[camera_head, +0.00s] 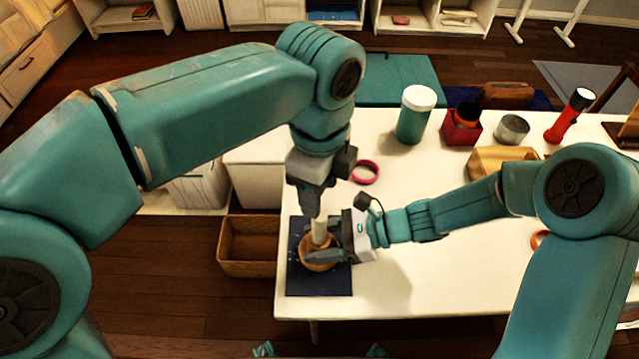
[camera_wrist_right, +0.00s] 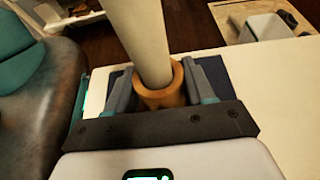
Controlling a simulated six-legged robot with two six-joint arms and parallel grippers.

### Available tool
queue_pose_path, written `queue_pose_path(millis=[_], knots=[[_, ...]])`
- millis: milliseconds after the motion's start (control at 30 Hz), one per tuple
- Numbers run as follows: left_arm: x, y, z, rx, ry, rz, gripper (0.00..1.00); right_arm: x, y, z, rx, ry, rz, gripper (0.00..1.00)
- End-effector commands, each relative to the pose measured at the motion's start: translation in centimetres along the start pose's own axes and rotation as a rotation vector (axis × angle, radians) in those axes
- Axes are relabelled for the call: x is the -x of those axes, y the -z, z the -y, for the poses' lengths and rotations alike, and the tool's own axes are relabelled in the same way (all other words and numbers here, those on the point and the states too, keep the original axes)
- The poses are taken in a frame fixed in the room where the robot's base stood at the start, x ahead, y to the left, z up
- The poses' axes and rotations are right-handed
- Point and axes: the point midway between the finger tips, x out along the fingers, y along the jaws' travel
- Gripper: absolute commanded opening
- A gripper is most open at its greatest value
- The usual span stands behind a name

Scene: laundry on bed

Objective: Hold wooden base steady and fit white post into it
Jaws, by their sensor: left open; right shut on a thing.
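The round wooden base (camera_head: 318,264) sits on a dark mat (camera_head: 305,284) near the table's front left corner. The white post (camera_head: 318,229) stands upright in the base's collar; how deep it sits is hidden. In the right wrist view the post (camera_wrist_right: 143,35) enters the wooden collar (camera_wrist_right: 163,92). My right gripper (camera_head: 328,248) is shut on the base, and its fingers (camera_wrist_right: 165,88) flank the collar. My left gripper (camera_head: 316,212) is open directly above, pointing down at the post's top end.
A pink ring (camera_head: 366,171) lies behind my grippers. A teal jar with white lid (camera_head: 414,115), a red box (camera_head: 462,128), a metal cup (camera_head: 511,129), a wooden tray (camera_head: 490,160) and a red flashlight (camera_head: 570,116) stand farther back. A wicker basket (camera_head: 228,267) is on the floor left.

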Motion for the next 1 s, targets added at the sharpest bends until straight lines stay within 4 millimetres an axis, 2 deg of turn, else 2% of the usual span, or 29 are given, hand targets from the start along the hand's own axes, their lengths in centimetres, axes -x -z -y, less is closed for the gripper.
queue_pose_path(millis=[333,367,433,767,867,1000], knots=[[0.1,0.0,0.0,0.000,0.000,0.000,0.53,0.0,0.0,0.0,0.000,0.000,0.001,0.21],[0.1,0.0,0.0,-0.001,0.000,0.000,0.53,0.0,0.0,0.0,0.000,0.000,0.000,0.59],[0.1,0.0,0.0,-0.001,0.000,0.000,0.53,0.0,0.0,0.0,0.000,0.000,0.000,0.82],[0.1,0.0,0.0,-0.001,0.000,0.000,0.53,0.3,0.0,0.0,0.001,0.002,0.000,0.83],[0.1,0.0,0.0,-0.001,0.000,0.000,0.53,1.4,0.0,0.1,0.001,0.004,0.001,0.83],[0.1,0.0,0.0,-0.001,0.000,0.000,0.53,4.5,0.0,0.1,0.002,0.008,0.001,0.83]])
